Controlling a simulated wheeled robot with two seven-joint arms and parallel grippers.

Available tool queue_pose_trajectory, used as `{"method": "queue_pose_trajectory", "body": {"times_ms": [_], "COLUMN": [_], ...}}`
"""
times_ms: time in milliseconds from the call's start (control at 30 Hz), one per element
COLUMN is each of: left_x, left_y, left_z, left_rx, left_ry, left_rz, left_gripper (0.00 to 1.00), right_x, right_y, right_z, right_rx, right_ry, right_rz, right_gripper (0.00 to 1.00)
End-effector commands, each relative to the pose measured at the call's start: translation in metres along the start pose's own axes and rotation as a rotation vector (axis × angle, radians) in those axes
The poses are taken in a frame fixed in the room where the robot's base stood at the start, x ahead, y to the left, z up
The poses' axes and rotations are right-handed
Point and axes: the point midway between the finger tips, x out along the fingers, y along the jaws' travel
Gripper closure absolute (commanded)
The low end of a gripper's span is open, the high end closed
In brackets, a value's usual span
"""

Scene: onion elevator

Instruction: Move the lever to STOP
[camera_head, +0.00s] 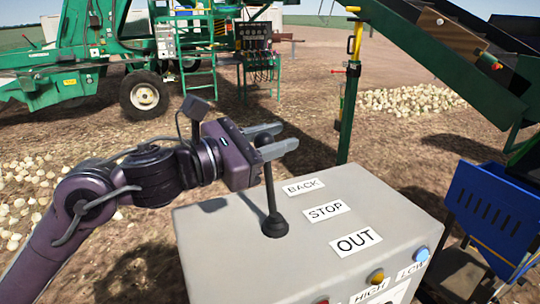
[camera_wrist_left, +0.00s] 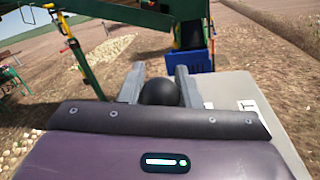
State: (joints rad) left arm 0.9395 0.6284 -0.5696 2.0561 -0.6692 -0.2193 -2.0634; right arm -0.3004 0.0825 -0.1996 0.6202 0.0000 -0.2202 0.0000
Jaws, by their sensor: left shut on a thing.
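The black lever (camera_head: 269,185) rises from a round rubber boot on top of the grey control box (camera_head: 225,245). White labels BACK (camera_head: 303,186), STOP (camera_head: 326,210) and OUT (camera_head: 356,242) lie in a row to its right. The shaft tilts slightly away, towards the BACK end; its exact setting I cannot tell. My left gripper (camera_head: 288,136) is shut on the lever's top, with the round black knob (camera_wrist_left: 160,92) between its two fingers in the left wrist view. The fingers partly hide the knob in the head view. My right gripper is not in view.
Coloured buttons, including an orange one (camera_head: 376,276) and a blue one (camera_head: 421,254), sit on the box's near right edge by the HIGH and LOW labels. A green post (camera_head: 348,110) stands behind the box. A blue bin (camera_head: 490,215) is at right.

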Motion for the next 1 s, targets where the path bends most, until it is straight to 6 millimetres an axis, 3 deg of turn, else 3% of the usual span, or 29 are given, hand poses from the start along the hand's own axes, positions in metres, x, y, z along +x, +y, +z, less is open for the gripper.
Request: {"method": "queue_pose_trajectory", "body": {"times_ms": [33,400,867,900,1000], "left_x": [-0.001,-0.006,-0.007,-0.007,-0.007], "left_y": [-0.006,-0.036,-0.040,-0.040,-0.040], "left_z": [-0.004,0.013,0.020,0.020,0.020], "left_rx": [0.036,0.255,0.294,0.294,0.294], "left_ry": [-0.011,-0.046,-0.049,-0.049,-0.049], "left_rz": [0.003,0.007,0.008,0.008,0.008], "left_gripper": [1.00,1.00,1.00,0.66,0.53], "right_x": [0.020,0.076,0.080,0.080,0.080], "right_y": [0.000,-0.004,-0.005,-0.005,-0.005], "right_z": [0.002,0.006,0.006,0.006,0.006], "right_rx": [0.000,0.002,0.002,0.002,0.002], "right_ry": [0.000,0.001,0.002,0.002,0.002], "right_rz": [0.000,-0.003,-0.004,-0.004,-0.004], "right_gripper": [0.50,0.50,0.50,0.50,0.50]}}
